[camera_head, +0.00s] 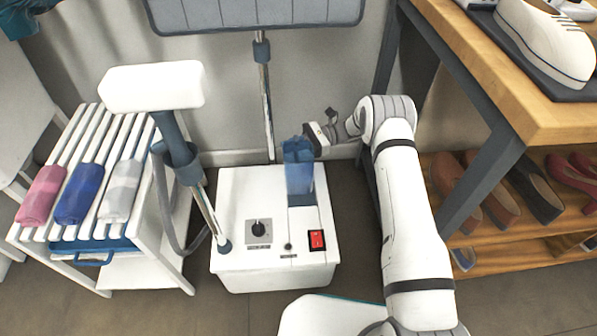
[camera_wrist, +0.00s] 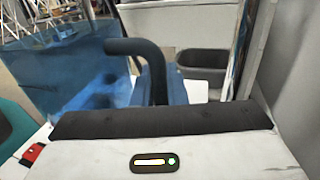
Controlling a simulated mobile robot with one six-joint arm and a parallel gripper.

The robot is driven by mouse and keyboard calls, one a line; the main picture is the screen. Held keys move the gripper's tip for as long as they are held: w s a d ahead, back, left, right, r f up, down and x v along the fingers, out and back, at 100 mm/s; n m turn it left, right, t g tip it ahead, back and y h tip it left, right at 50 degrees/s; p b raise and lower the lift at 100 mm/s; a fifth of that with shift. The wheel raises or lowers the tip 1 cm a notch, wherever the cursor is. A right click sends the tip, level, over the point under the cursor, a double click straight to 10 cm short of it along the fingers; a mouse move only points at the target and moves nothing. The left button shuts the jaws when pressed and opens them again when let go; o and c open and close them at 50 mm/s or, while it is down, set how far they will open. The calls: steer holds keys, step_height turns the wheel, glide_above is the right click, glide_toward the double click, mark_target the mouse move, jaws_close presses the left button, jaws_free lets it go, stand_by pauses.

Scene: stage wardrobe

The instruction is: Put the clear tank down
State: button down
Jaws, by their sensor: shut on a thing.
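The clear tank (camera_head: 298,172) is a tall, see-through blue box in the head view. It looks upright, over the back right part of the white steamer base (camera_head: 245,195). I cannot tell whether its bottom touches the base. My gripper (camera_head: 309,141) is shut on the tank near its top, reaching in from the right. In the wrist view the tank (camera_wrist: 70,75) fills the left side as a translucent blue wall. A dark curved piece crosses beside it, and the exact grip is partly hidden there.
The base carries a black knob (camera_head: 258,228), a red switch (camera_head: 316,240) and upright poles. A white slatted rack (camera_head: 110,150) with rolled cloths stands left. A wooden bench (camera_head: 545,115) and a shoe shelf (camera_head: 500,240) stand right. Some floor in front is bare.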

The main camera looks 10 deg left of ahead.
mark_target(295, 162)
steer(key=f+b, duration=0.1)
steer(key=f, duration=0.4)
steer(key=f+b, duration=0.1)
steer(key=f, duration=0.1)
steer(key=shift+w+d+f+b, duration=0.25)
steer(key=shift+d+f+b, duration=0.1)
steer(key=shift+f, duration=0.15)
steer(key=shift+f, duration=0.15)
steer(key=c, duration=1.5)
jaws_free()
steer(key=shift+o, duration=0.2)
